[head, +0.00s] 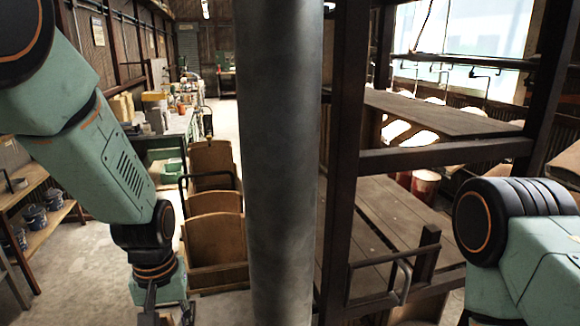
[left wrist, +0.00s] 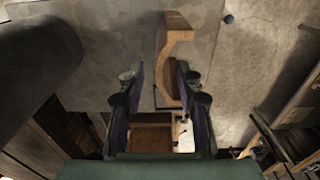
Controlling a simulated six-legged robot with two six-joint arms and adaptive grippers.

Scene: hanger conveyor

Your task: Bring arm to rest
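My left arm comes in from the left in the head view and hangs down. Its left gripper (head: 168,312) is at the bottom edge, partly cut off. In the left wrist view the two fingers of the left gripper (left wrist: 161,72) stand apart with a gap between them, and I see nothing clamped there. A curved brown wooden piece (left wrist: 174,48) shows beyond the fingers; I cannot tell how far off it is. My right arm shows at the lower right of the head view, bent, and its gripper is out of the picture.
Wooden bins (head: 215,235) stand on the floor just right of my left arm. A grey pillar (head: 278,150) blocks the middle view. A dark metal frame (head: 345,150) with slatted shelves (head: 440,118) stands to its right. A wooden shelf (head: 45,222) is at left. Some floor (head: 85,270) is clear.

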